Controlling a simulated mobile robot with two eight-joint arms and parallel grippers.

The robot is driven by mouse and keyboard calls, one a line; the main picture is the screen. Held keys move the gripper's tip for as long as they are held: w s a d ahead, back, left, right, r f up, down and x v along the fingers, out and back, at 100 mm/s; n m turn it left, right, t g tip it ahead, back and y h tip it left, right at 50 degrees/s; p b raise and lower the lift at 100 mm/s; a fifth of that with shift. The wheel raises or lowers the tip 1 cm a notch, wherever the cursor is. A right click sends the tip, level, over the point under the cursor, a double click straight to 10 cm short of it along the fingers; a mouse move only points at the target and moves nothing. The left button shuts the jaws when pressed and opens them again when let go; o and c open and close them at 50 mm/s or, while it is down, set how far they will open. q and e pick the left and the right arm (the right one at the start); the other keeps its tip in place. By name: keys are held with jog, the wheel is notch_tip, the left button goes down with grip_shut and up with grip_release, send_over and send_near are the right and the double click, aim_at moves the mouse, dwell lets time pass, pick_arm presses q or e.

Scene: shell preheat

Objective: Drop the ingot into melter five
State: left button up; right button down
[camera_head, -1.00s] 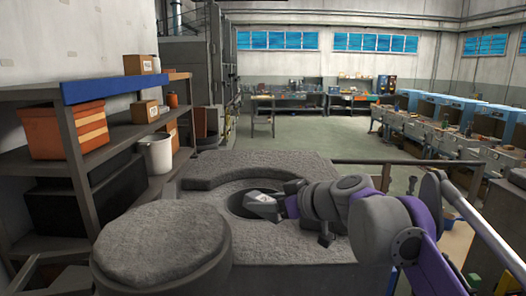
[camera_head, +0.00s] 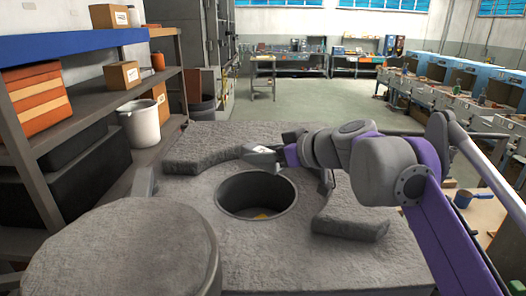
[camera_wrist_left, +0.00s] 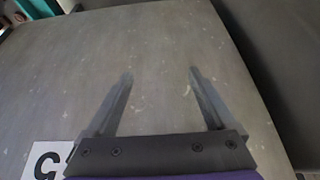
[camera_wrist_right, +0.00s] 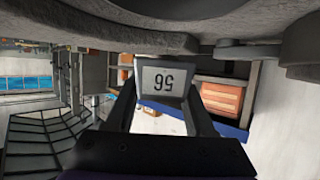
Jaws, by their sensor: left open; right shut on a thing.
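The grey ingot (camera_head: 262,149) is in my right gripper (camera_head: 276,151), which is shut on it. In the head view it appears just beyond the back rim of the melter's round opening (camera_head: 257,193); its exact height is unclear. In the right wrist view the ingot (camera_wrist_right: 165,80) shows a number plate between the fingers (camera_wrist_right: 165,105). The opening is uncovered, with something yellow deep inside. The thick round lid (camera_head: 130,245) sits to the left of it. My left gripper (camera_wrist_left: 160,75) is open and empty, facing a plain grey surface, with a cut-off numbered label (camera_wrist_left: 45,160) beside it.
A shelf (camera_head: 75,105) with boxes and a white bucket (camera_head: 140,122) stands along the left. Raised curved blocks (camera_head: 350,218) lie around the opening. Workbenches (camera_head: 440,100) line the right, and the floor behind the melter is clear.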

aim_at(263, 169)
jog(key=shift+w+f+b, duration=0.1)
jog(key=shift+f+b, duration=1.7)
jog(key=shift+f, duration=0.3)
jog(key=shift+w, duration=0.1)
jog(key=shift+c, duration=0.9)
grip_release()
jog(key=v, duration=1.1)
jog(key=shift+p, duration=0.3)
